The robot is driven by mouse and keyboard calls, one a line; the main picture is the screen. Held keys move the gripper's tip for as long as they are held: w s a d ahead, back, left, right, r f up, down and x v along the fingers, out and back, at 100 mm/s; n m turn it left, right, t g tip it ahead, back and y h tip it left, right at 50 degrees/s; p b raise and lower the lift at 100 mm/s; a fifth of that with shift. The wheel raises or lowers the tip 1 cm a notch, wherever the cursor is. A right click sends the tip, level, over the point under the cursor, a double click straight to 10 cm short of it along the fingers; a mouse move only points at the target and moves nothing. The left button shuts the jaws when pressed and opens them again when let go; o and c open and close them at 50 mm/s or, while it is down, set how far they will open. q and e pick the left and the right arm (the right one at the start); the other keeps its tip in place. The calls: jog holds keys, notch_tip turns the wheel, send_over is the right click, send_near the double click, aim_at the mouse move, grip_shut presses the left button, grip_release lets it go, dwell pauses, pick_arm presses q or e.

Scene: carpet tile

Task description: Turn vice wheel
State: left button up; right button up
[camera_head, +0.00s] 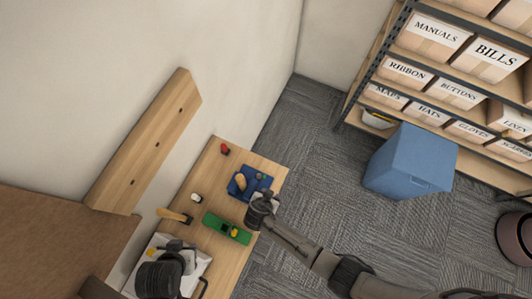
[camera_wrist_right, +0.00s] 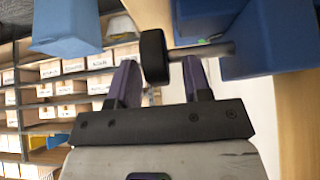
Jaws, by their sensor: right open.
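The blue vice (camera_head: 243,188) stands on the wooden bench near its right edge, with a tan rounded piece on it. In the right wrist view its blue body (camera_wrist_right: 275,40) fills the upper right. A grey shaft runs left from the body to a black vice wheel (camera_wrist_right: 154,57). My right gripper (camera_head: 264,203) is at the vice's near right side and hides the wheel in the head view. In the wrist view its two purple fingers (camera_wrist_right: 160,75) are open, with the wheel between or just beyond their tips. I cannot tell if they touch.
A green tool (camera_head: 227,229) lies close to the vice on the bench (camera_head: 229,264). A wooden-handled tool (camera_head: 174,215), a white item (camera_head: 197,197) and a red item (camera_head: 225,149) are nearby. A blue bin (camera_head: 410,162) and a box-filled shelf stand right, across open carpet.

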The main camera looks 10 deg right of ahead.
jog(key=v, duration=1.3)
jog(key=shift+r+b, duration=0.2)
jog(key=shift+b, duration=0.15)
jog(key=shift+s, duration=0.15)
